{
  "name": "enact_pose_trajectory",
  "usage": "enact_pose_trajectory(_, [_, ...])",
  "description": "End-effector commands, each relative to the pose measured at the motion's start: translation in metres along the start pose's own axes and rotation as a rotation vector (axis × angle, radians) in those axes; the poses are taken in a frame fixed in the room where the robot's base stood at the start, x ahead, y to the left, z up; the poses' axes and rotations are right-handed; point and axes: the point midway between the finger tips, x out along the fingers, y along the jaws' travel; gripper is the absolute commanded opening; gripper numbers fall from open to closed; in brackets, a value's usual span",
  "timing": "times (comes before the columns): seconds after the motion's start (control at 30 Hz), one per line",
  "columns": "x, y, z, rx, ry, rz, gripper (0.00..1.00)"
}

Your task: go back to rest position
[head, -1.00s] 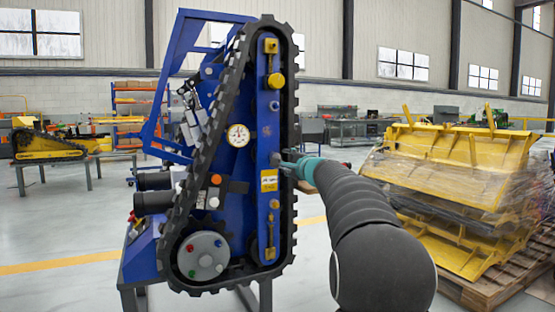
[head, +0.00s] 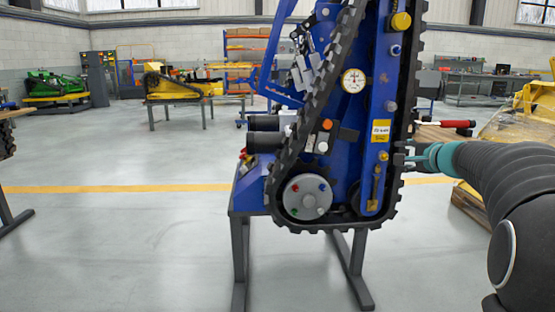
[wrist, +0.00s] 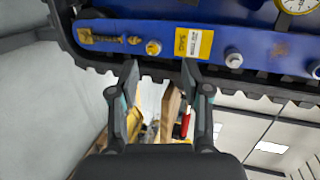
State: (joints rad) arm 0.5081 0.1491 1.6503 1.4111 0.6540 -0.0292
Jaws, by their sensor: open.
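My gripper (head: 412,157) is at the end of my dark arm, reaching in from the right of the head view. It is just to the right of the blue tracked carrier (head: 335,160), near the track's right edge. In the wrist view my gripper (wrist: 160,75) has its two fingers apart with nothing held between them. The fingertips are close to the black track (wrist: 160,75) and the blue side plate (wrist: 260,45); I cannot tell whether they touch.
The carrier stands on a dark grey stand (head: 240,255). A red-handled tool (head: 458,124) lies on a surface behind my arm. Yellow wrapped parts (head: 510,130) stand at the right. The floor (head: 120,250) at the left front is open.

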Motion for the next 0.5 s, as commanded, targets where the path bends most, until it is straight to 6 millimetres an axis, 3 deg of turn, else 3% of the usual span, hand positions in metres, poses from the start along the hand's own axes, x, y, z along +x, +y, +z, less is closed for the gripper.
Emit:
enact_pose_trajectory(0.1, [-0.019, 0.048, 0.041, -0.142, -0.08, 0.162, 0.48])
enact_pose_trajectory(0.27, [-0.061, 0.107, 0.102, -0.355, -0.205, 0.373, 0.48])
enact_pose_trajectory(0.5, [-0.156, 0.186, 0.18, -0.714, -0.392, 0.653, 0.48])
